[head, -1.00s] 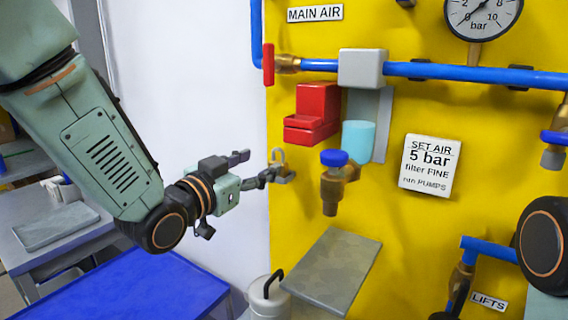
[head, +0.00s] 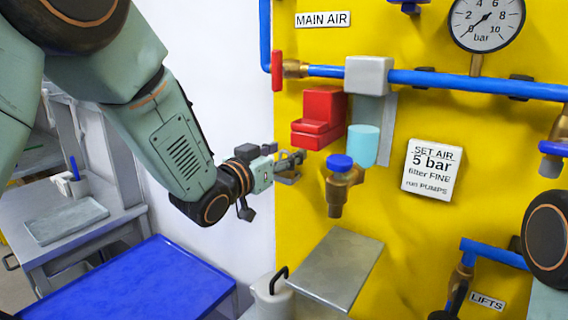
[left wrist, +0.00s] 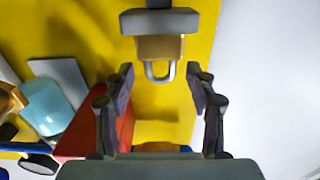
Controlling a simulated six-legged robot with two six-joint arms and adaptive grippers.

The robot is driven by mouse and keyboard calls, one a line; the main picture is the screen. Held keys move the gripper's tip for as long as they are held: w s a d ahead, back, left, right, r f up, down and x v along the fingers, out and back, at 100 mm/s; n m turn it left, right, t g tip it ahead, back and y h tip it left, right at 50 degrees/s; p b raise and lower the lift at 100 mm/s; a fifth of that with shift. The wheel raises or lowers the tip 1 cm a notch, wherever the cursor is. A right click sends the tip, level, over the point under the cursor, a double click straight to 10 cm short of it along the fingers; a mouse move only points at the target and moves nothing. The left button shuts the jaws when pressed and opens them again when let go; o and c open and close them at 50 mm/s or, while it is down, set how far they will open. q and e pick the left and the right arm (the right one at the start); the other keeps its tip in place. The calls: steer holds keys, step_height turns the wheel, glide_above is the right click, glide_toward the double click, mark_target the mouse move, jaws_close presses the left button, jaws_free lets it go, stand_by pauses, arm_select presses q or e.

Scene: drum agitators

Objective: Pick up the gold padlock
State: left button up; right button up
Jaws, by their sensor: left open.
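The gold padlock (left wrist: 160,47) shows in the left wrist view, its shackle pointing down the picture towards my left gripper. Its body rests against a grey bracket (left wrist: 160,21). My left gripper (left wrist: 166,82) is open, with one finger on each side of the shackle's line. The shackle is just beyond the fingertips, and nothing is held. In the head view my left gripper (head: 294,158) is at the bracket on the left edge of the yellow panel, and its fingers largely hide the padlock there. My right gripper is out of view.
A red box (head: 318,118) and a cyan cup-like bowl (head: 363,145) are fixed close to the right of my left gripper. A brass valve with a blue cap (head: 340,162) sits below them. A grey shelf (head: 336,272) juts out lower down. A blue table (head: 150,280) stands at lower left.

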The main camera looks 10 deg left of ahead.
arm_select(q)
steer(key=shift+w+d+f, duration=0.15)
steer(key=shift+w, duration=0.35)
steer(key=shift+c, duration=0.4)
steer(key=shift+s, duration=0.25)
steer(key=c, duration=0.6)
steer(key=shift+w, duration=0.15)
jaws_close()
